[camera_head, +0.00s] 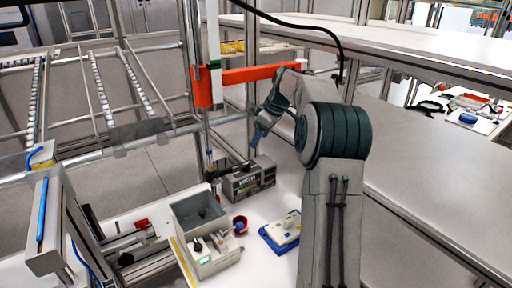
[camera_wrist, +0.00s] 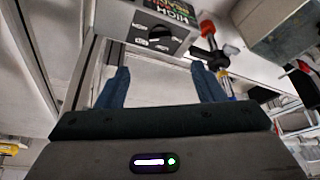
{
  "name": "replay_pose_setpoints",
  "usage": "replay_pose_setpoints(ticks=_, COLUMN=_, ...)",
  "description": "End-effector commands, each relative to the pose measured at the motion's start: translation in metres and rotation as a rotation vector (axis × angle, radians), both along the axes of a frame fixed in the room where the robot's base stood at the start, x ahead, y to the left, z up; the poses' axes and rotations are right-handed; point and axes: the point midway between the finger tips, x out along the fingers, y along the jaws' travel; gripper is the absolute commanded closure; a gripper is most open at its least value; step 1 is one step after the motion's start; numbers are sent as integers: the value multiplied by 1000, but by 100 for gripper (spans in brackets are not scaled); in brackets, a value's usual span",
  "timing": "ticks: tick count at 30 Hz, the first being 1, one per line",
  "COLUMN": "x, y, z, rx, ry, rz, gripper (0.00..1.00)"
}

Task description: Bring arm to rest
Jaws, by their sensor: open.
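My gripper (camera_wrist: 160,82) shows in the wrist view with its two blue fingers spread apart and nothing between them. In the head view my gripper (camera_head: 256,140) hangs at the end of my folded grey and teal arm, pointing down, above and just behind the grey printed box (camera_head: 250,180). That box also shows in the wrist view (camera_wrist: 158,30), beyond the fingertips. I cannot tell the exact gap between fingertips and box.
An orange bar (camera_head: 250,75) and an upright post are behind my arm. Roller rails (camera_head: 95,90) stand left; a long bare counter (camera_head: 430,150) lies right.

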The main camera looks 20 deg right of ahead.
Motion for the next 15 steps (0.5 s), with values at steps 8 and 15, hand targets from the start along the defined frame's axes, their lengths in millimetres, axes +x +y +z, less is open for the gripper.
replay_pose_setpoints(ticks=8, x=-3, y=-2, z=9, rx=0, ry=0, rz=0, gripper=38)
replay_pose_setpoints(ticks=15, x=-3, y=-2, z=8, rx=0, ry=0, rz=0, gripper=38)
